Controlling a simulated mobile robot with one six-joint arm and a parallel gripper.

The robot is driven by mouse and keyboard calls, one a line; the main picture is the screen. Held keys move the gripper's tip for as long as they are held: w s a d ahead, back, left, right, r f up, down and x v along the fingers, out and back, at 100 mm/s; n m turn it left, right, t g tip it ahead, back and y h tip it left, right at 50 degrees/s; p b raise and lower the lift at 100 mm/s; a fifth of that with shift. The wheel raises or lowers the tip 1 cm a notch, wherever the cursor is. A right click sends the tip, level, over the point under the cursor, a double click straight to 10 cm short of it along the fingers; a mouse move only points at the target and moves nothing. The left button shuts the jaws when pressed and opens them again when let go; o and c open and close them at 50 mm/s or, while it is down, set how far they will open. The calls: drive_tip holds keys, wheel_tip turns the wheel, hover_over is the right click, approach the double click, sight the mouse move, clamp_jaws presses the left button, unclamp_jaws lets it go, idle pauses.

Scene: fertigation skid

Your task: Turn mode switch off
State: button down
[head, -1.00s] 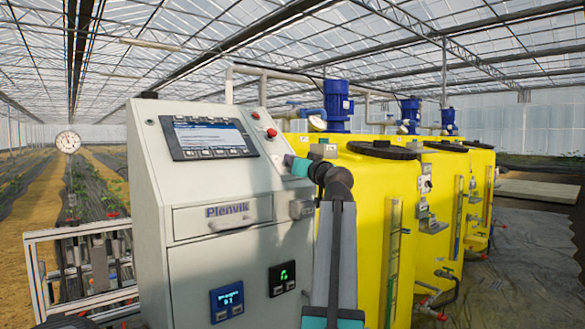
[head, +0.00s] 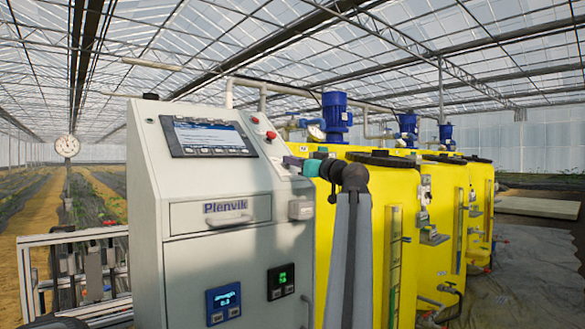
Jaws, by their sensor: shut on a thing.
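The grey control cabinet (head: 245,257) fills the middle left of the head view, with a sloped upper panel that carries a screen (head: 206,137). My gripper (head: 288,162) is at the right side of this sloped panel, below the red buttons, and reaches in from the right. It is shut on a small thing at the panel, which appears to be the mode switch. My gripper hides most of it, so its knob position cannot be read.
A drawer marked Plenvik (head: 221,211) and two small displays (head: 224,302) are lower on the cabinet. Yellow tanks (head: 385,225) with blue motors (head: 335,115) stand close behind my arm on the right.

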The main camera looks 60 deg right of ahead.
drive_tip(key=shift+d+f+n+y+b, duration=0.15)
drive_tip(key=shift+n+y+b, duration=0.2)
drive_tip(key=shift+n+y, duration=0.55)
drive_tip(key=shift+d+n+y+b, duration=0.15)
drive_tip(key=shift+n+y+b, duration=0.15)
drive_tip(key=shift+n+y, duration=0.55)
drive_tip(key=shift+n+y+p, duration=0.65)
drive_tip(key=shift+n+y, duration=0.5)
drive_tip(key=shift+n+y+p, duration=0.3)
drive_tip(key=shift+n+p, duration=0.2)
drive_tip(key=n+y+p, duration=0.1)
drive_tip(key=p, duration=0.2)
drive_tip(key=n+g+y+p, duration=0.1)
drive_tip(key=p, duration=0.2)
drive_tip(key=n+y+p, duration=0.1)
drive_tip(key=n+p, duration=0.1)
drive_tip(key=p, duration=0.1)
drive_tip(key=shift+d+r+g+y, duration=0.2)
drive_tip(key=shift+r+g+y, duration=0.1)
drive_tip(key=shift+y, duration=0.1)
drive_tip(key=n+y+p, duration=0.1)
drive_tip(key=p, duration=0.2)
drive_tip(key=shift+f, duration=0.1)
drive_tip(key=shift+f+n+g+p, duration=0.2)
drive_tip(key=shift+n+g+p, duration=0.2)
drive_tip(key=shift+p, duration=0.05)
drive_tip(key=c, duration=2)
unclamp_jaws()
drive_tip(key=shift+o, duration=0.5)
drive_tip(key=shift+w+d, duration=0.1)
